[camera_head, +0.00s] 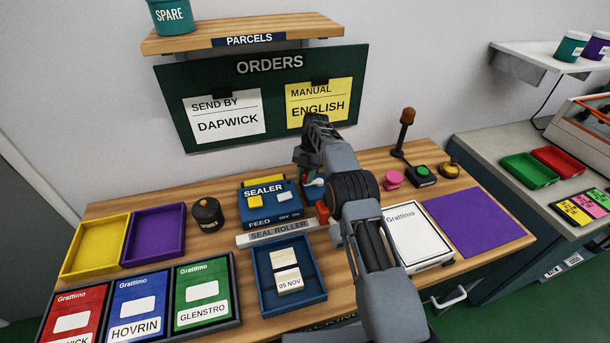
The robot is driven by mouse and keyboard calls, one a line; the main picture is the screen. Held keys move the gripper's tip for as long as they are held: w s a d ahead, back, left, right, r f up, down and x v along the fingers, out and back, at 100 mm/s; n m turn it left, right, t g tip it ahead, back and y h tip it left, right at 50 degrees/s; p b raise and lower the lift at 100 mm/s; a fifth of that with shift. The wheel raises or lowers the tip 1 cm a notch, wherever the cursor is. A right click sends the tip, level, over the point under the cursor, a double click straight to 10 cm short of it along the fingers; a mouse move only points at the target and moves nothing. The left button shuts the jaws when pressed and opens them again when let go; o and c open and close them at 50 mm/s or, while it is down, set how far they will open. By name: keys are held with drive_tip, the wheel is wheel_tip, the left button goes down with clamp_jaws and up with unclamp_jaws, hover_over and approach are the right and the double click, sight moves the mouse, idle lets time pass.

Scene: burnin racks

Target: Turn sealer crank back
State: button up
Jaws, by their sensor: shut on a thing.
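The blue sealer (256,214), labelled SEALER and FEED, stands on the wooden bench left of my arm, with a yellow block and a pale block on top. My gripper (313,179) is at the sealer's right side, where the crank is. It is shut on the crank, but my arm and wrist cover most of the crank and the fingertips. A small orange-red part shows just below the gripper. The crank's angle cannot be made out. A grey bar labelled SEAL ROLLER (275,235) lies in front of the sealer.
A blue tray (262,291) with pale blocks sits in front. A dark pot (207,213) stands left of the sealer. A white Grattimo box (421,248) lies close right of my arm.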

drive_tip(key=o, duration=0.9)
drive_tip(key=p+v, duration=0.5)
drive_tip(key=p, duration=0.1)
drive_tip(key=shift+r, duration=0.35)
drive_tip(key=p+v, duration=0.2)
drive_tip(key=shift+w+f+p, duration=0.1)
drive_tip(key=shift+p, duration=0.2)
drive_tip(key=shift+d, duration=0.1)
